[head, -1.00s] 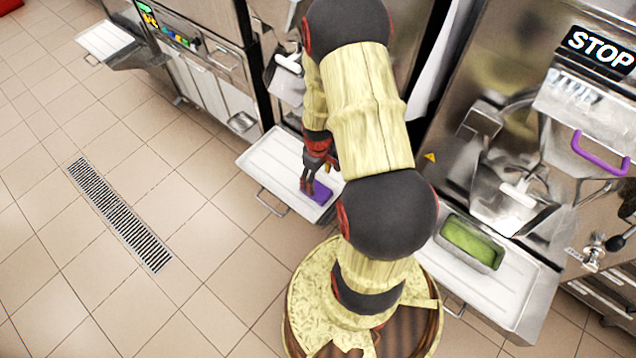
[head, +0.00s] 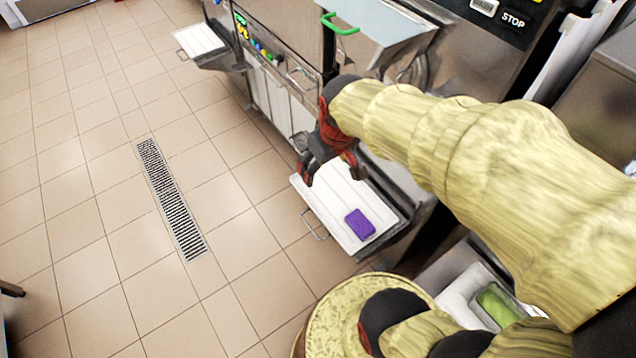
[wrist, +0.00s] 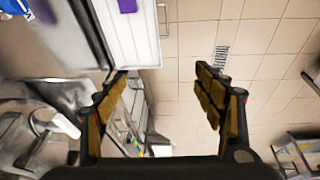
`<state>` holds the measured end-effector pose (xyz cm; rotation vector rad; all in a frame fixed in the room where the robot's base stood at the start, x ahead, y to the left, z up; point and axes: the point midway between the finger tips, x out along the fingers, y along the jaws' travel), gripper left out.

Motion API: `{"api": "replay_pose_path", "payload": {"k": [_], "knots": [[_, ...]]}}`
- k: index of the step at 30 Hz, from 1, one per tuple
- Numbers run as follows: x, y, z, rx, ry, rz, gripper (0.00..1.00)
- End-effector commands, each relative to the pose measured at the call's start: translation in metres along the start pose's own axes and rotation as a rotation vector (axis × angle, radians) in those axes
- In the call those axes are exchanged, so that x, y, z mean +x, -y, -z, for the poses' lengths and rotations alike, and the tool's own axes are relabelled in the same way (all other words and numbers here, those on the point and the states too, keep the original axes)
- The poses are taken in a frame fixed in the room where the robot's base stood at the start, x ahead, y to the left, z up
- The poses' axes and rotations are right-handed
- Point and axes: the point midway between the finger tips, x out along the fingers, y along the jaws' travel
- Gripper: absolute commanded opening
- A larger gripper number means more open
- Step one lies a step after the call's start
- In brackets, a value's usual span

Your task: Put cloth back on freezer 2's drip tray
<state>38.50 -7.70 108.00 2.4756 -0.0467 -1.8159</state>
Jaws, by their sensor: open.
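A folded purple cloth (head: 359,224) lies flat on the white drip tray (head: 338,221) of the middle freezer, near the tray's front end in the head view. It also shows at the top edge of the wrist view (wrist: 127,5), partly cut off. My gripper (head: 332,178) is above the far part of that tray, apart from the cloth. Its two fingers are spread wide with nothing between them, as the wrist view (wrist: 165,75) also shows. No freezer number is readable.
Another white drip tray (head: 200,39) juts out at the far left. A green handle (head: 340,25) is above the middle freezer. Tiled floor with a drain grate (head: 172,200) is clear.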

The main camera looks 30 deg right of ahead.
Motion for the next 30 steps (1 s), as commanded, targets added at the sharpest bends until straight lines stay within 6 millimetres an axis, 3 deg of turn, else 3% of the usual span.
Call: {"api": "replay_pose_path", "payload": {"k": [1,3,6,9,14,30], "knots": [[-0.029,0.017,-0.004,-0.002,-0.046,0.005,0.69],[-0.058,0.035,-0.014,0.008,-0.089,0.016,0.69],[-0.089,0.054,-0.031,0.023,-0.137,0.035,0.69],[-0.107,0.066,-0.045,0.034,-0.168,0.05,0.69],[-0.117,0.072,-0.055,0.045,-0.186,0.062,0.69],[-0.118,0.072,-0.055,0.046,-0.186,0.062,0.69]]}}
